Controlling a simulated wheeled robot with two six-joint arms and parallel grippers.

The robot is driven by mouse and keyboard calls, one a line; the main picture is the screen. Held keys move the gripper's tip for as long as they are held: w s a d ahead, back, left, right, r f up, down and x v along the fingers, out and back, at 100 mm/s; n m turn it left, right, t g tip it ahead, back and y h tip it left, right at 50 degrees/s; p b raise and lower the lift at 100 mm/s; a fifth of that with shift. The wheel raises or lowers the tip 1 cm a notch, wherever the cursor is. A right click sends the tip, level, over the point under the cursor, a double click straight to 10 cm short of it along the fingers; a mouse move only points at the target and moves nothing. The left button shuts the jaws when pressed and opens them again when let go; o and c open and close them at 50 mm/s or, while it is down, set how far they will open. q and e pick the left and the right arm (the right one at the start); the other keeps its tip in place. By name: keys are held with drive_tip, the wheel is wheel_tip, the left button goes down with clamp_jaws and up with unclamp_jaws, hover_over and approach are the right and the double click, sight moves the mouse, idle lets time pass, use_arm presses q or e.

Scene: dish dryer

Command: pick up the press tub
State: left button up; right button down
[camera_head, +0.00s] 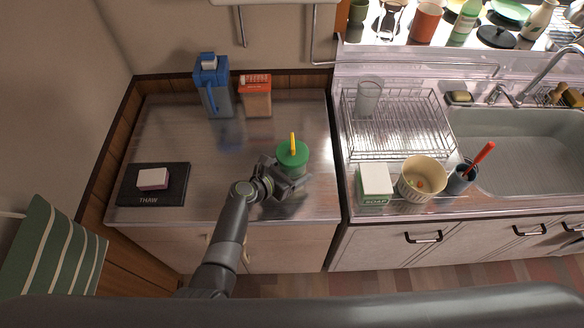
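The green-lidded tub (292,154) with a yellow upright handle, which I take to be the press tub, stands on the steel counter left of the dish rack. Its lower part is partly hidden by my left gripper (290,181). The gripper reaches in from the front left, close against the near side of the tub. I cannot tell whether its fingers touch the tub or how far apart they are. My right gripper is not in view.
A blue jug (213,88) and an orange-topped box (256,97) stand at the back. A black THAW board (152,190) bears a pink-and-white block (153,179). A wire dish rack (398,120), soap box (374,186) and cream bowl (421,179) are to the right. The left-middle counter is clear.

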sight(292, 163)
use_arm(q)
drive_tip(key=shift+r+p, duration=1.7)
drive_tip(key=shift+r, duration=0.15)
drive_tip(key=shift+s+a+r+p, duration=0.1)
drive_tip(key=shift+a+p, duration=0.05)
drive_tip(key=shift+p, duration=0.15)
drive_tip(key=s+a+p, duration=0.3)
drive_tip(key=s+a, duration=0.9)
drive_tip(key=shift+s+a+p, duration=0.2)
drive_tip(key=shift+a+p, duration=0.05)
drive_tip(key=shift+p, duration=0.15)
drive_tip(key=shift+w+d+b, duration=1.3)
drive_tip(key=shift+w+d, duration=5.05)
drive_tip(key=shift+d, duration=0.15)
